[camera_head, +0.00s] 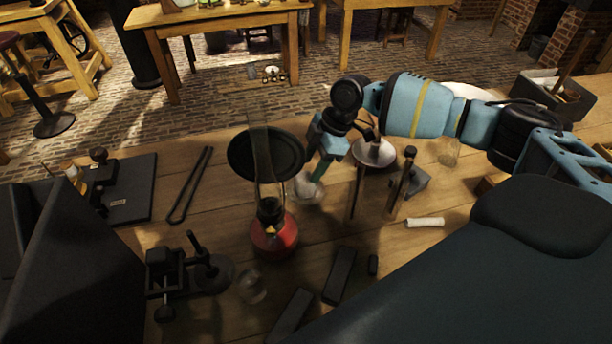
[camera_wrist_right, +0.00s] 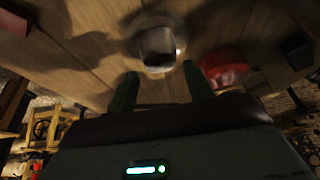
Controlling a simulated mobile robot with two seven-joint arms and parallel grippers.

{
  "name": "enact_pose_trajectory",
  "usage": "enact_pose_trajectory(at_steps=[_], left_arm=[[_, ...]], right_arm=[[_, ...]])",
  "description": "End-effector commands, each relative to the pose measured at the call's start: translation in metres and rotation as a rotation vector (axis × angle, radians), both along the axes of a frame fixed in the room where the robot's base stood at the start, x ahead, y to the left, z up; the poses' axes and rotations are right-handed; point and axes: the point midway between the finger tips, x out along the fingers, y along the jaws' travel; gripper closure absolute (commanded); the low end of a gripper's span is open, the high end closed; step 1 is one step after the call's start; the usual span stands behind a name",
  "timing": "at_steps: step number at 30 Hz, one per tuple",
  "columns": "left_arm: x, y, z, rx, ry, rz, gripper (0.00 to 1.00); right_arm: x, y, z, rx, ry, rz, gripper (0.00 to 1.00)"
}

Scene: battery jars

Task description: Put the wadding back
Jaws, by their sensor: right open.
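My right gripper (camera_head: 316,178) reaches down over the table, just above a small clear glass jar (camera_head: 308,190) with something pale in it. In the right wrist view my two green fingers (camera_wrist_right: 162,88) stand apart with nothing between them. Beyond their tips is a round jar (camera_wrist_right: 137,50) holding a grey-white mass (camera_wrist_right: 158,42), possibly the wadding; the view is blurred. A short white roll (camera_head: 425,222) lies on the table further right; I cannot tell what it is made of. My left gripper is not in view.
A red-based lamp with a tall glass chimney (camera_head: 272,237) stands close left of my right gripper, a black round plate (camera_head: 240,152) behind it. Upright rods (camera_head: 356,192) and a white disc (camera_head: 376,152) stand to the right. Dark blocks (camera_head: 340,275) lie in front.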

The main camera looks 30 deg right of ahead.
Motion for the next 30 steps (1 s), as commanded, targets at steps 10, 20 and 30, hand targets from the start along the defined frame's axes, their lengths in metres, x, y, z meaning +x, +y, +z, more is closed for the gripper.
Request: enact_pose_trajectory(at_steps=[10, 20, 30], left_arm=[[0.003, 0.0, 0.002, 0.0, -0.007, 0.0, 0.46], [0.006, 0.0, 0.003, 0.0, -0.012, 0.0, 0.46], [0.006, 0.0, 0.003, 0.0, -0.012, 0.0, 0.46]], right_arm=[[-0.004, -0.017, 0.042, 0.001, -0.001, 0.001, 0.48], [-0.005, -0.019, 0.046, 0.001, -0.001, 0.001, 0.48], [-0.005, -0.019, 0.046, 0.0, 0.0, 0.001, 0.48]])
